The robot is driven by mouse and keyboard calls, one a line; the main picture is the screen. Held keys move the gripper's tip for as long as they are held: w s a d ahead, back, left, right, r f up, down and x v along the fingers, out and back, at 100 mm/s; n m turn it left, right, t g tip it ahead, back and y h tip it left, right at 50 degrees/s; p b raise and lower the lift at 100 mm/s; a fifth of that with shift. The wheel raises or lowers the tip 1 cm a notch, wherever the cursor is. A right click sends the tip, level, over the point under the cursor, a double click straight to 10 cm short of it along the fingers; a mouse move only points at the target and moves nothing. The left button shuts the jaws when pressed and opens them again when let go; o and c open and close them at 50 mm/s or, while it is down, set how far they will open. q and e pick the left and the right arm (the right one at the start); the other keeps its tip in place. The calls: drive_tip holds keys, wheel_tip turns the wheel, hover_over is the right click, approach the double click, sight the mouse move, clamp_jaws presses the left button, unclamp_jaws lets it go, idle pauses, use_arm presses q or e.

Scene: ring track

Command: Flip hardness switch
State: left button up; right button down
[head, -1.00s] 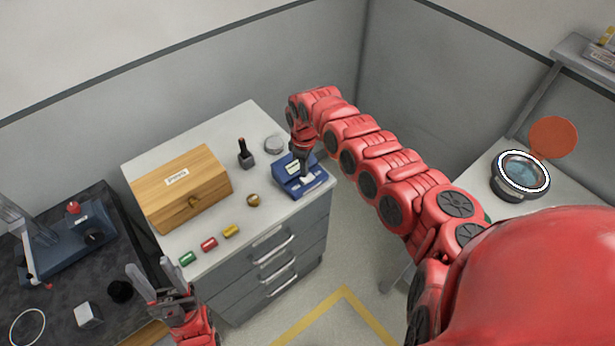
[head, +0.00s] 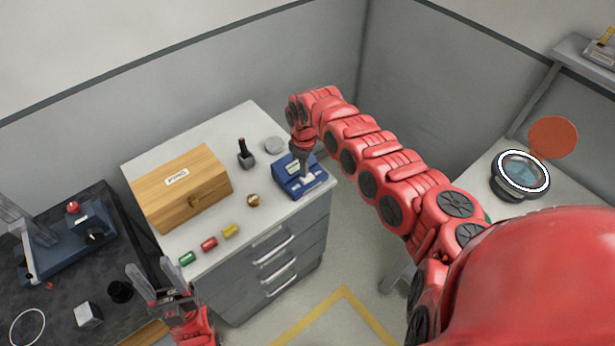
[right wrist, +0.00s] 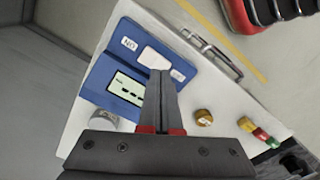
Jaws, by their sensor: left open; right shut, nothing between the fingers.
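In the right wrist view the blue tester (right wrist: 100,75) shows a small display (right wrist: 127,88) and a white rocker switch (right wrist: 154,57) between two labels; one reads "UN" and the other is partly covered. My right gripper (head: 306,177) is shut and empty. Its fingertips (right wrist: 161,72) are at the near edge of the switch; I cannot tell whether they touch it. My left gripper (head: 155,284) is open and empty, low at the front left of the cabinet.
A dark bench with a blue device (head: 70,245) is at left.

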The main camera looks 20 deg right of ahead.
drive_tip(key=shift+s+f+b, duration=0.1)
drive_tip(key=shift+f+b, duration=0.75)
drive_tip(key=shift+f, duration=0.4)
idle(0.4)
drive_tip(key=shift+r, duration=0.2)
drive_tip(key=shift+r+p, duration=0.65)
drive_tip(key=shift+p, duration=0.15)
wheel_tip(320, 180, up, 2)
drive_tip(key=shift+r+p, duration=0.2)
drive_tip(key=shift+p, duration=0.7)
drive_tip(key=shift+r+p, duration=1.15)
drive_tip(key=shift+r, duration=0.4)
drive_tip(key=shift+f, duration=0.1)
